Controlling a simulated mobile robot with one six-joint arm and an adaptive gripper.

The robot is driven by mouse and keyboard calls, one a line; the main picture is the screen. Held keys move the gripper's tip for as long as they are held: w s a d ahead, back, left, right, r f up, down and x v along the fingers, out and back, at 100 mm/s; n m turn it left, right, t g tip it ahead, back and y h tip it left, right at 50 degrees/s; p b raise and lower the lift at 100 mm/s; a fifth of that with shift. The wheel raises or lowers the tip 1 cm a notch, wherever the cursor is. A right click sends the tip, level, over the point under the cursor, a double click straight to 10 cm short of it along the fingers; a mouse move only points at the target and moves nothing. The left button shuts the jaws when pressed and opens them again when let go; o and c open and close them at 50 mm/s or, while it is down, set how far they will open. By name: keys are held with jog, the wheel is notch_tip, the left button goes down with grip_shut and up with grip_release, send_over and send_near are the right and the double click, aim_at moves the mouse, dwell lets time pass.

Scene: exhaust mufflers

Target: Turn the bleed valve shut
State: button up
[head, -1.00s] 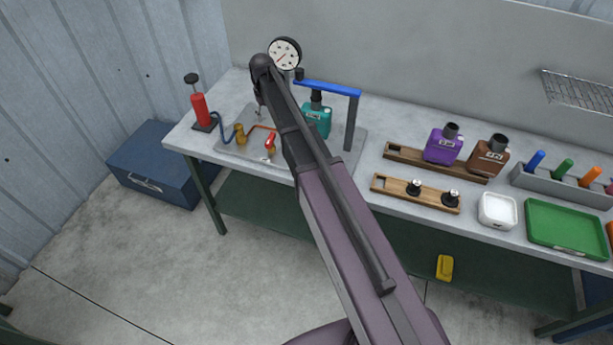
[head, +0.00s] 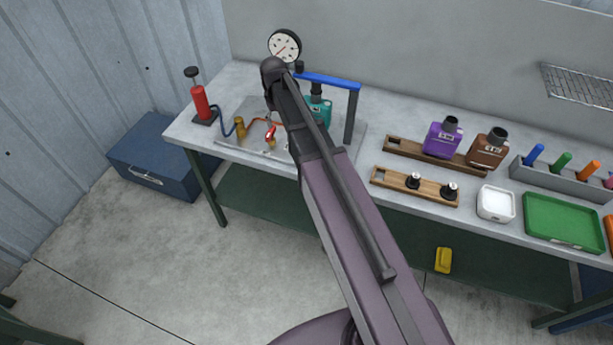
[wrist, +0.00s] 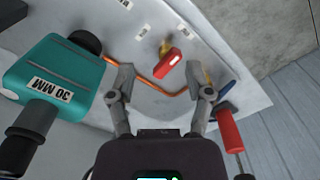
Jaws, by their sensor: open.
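The bleed valve is a brass fitting with a red handle (head: 270,132) on the metal plate at the left of the bench. In the wrist view the red handle (wrist: 170,62) lies beyond my fingertips, roughly centred between them, with some brass visible at its far end. An orange pipe (wrist: 150,80) runs close to it. My gripper (wrist: 165,84) is open, its two fingers apart with nothing between them. I cannot tell the exact height gap to the handle. In the head view my arm hides the gripper.
The teal 30 MM muffler (wrist: 55,80) stands close beside one finger. The red pump (wrist: 228,128) is near the other side. A blue-topped frame (head: 327,81) and a gauge (head: 284,46) stand behind my wrist. Purple (head: 443,140) and brown mufflers stand farther right.

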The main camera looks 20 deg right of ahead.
jog(key=s+d+f+b, duration=0.1)
jog(key=s+f+b, duration=0.1)
jog(key=s, duration=0.8)
jog(key=s+d+f+m+b, duration=0.1)
jog(key=s+d+f+b, duration=0.1)
jog(key=s, duration=0.8)
jog(key=shift+s+d+f, duration=0.25)
jog(key=shift+s, duration=0.1)
jog(key=shift+s, duration=0.1)
jog(key=shift+s+m, duration=0.3)
jog(key=shift+s, duration=0.05)
jog(key=shift+c, duration=0.6)
jog(key=shift+d, duration=0.1)
